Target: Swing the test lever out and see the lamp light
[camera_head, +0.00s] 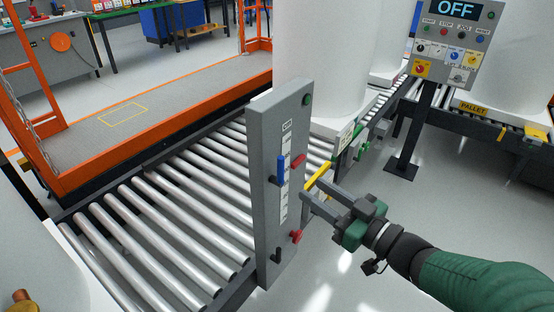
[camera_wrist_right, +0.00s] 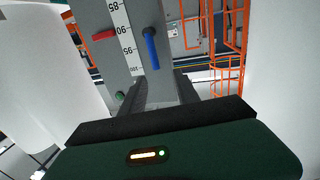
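A grey upright panel (camera_head: 265,215) with a white scale (camera_head: 284,190) stands at the roller conveyor's edge. It carries a blue handle (camera_head: 281,170), a red handle (camera_head: 298,161), a black handle (camera_head: 277,256) and a red knob (camera_head: 295,237) low down. A dark green round lamp or button (camera_head: 307,99) sits near its top; it looks unlit. A yellow bar (camera_head: 318,176) lies just right of the panel; I cannot tell which part is the test lever. My right gripper (camera_head: 313,191) is open, its fingertips close to the yellow bar; contact is unclear. The wrist view shows the red handle (camera_wrist_right: 104,35) and blue handle (camera_wrist_right: 151,48).
A roller conveyor (camera_head: 160,235) runs left of the panel, with an orange-railed platform (camera_head: 150,110) behind. White tanks (camera_head: 325,60) stand behind and right. A control box (camera_head: 457,45) reading OFF stands on a post at the right. Grey floor is clear around my right arm.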

